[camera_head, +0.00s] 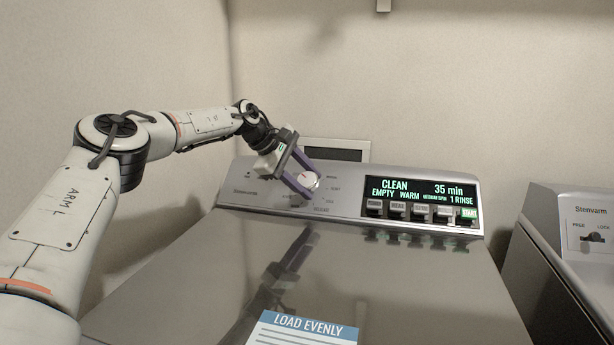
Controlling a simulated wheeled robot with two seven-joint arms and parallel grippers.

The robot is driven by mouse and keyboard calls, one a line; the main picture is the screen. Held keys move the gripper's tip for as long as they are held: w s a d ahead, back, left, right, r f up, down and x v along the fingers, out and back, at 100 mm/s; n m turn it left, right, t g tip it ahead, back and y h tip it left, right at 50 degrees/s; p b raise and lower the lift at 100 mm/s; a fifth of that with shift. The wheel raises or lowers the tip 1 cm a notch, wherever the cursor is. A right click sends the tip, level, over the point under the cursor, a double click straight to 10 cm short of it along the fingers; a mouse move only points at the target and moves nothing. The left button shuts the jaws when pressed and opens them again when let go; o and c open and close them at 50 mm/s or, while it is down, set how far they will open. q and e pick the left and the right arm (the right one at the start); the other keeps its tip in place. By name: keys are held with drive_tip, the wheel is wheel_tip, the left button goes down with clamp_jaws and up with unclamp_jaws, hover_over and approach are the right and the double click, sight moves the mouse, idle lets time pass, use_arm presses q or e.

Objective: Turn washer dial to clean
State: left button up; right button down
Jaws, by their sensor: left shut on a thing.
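The washer dial (309,180) is a round white knob with a small red mark, on the left part of the grey washer's control panel (345,199). My left gripper (311,187) reaches in from the upper left, and its two purple fingers are shut on the dial, one on either side. The fingers hide part of the dial and some of the printed labels around it. The panel's display (419,190) reads CLEAN, 35 min, EMPTY, WARM and 1 RINSE in green. My right gripper is not in view.
Several buttons, with a START button (469,214) at the right end, line the panel below the display. The closed washer lid (400,285) is shiny and bears a LOAD EVENLY label (302,329). A second Stenvarm machine (575,240) stands at the right. Walls close off the back and left.

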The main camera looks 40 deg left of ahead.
use_arm(q)
drive_tip(key=shift+r+m+g+p, duration=0.1)
drive_tip(key=shift+m+g+p, duration=0.6)
drive_tip(key=shift+m+p, duration=0.65)
drive_tip(key=o, duration=1.1)
drive_tip(key=shift+w, duration=0.1)
drive_tip(key=shift+c, duration=0.2)
drive_tip(key=v, duration=1)
drive_tip(key=shift+b, duration=0.4)
